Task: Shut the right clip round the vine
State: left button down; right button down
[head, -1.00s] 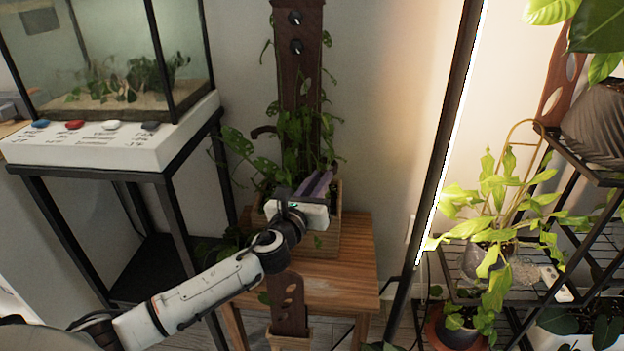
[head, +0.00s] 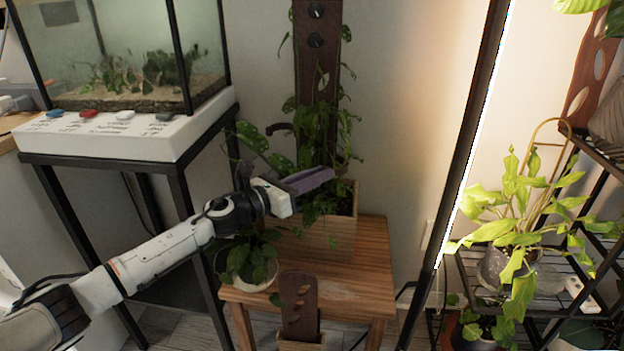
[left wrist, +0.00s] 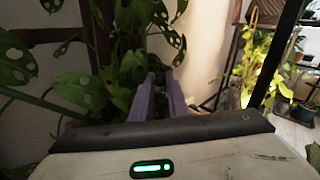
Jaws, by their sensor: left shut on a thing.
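The vine (head: 318,140) has dark green leaves and climbs the brown wooden board (head: 317,75) at the back. It also fills the left wrist view (left wrist: 125,80). I cannot make out the right clip among the leaves. My left gripper (head: 330,174) reaches in from the left, its purple fingers among leaves in front of the board. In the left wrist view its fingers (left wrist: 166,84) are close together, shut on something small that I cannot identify. My right gripper is not in view.
The vine's wooden planter (head: 325,232) stands on a wooden table (head: 365,265). A white-potted plant (head: 250,270) and a small board (head: 299,300) are in front. A glass tank (head: 150,60) is left, a dark post (head: 460,150) and plant shelf right. The table's right side is clear.

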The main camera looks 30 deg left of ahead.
pick_arm(q)
jog(key=shift+w+a+r, duration=0.2)
jog(key=shift+a+r, duration=0.05)
jog(key=shift+a, duration=0.1)
jog(key=c, duration=1.7)
grip_release()
jog(key=shift+d+f, duration=0.1)
jog(key=shift+d, duration=0.1)
jog(key=shift+s+f, duration=0.1)
jog(key=v, duration=1)
jog(key=shift+p, duration=0.4)
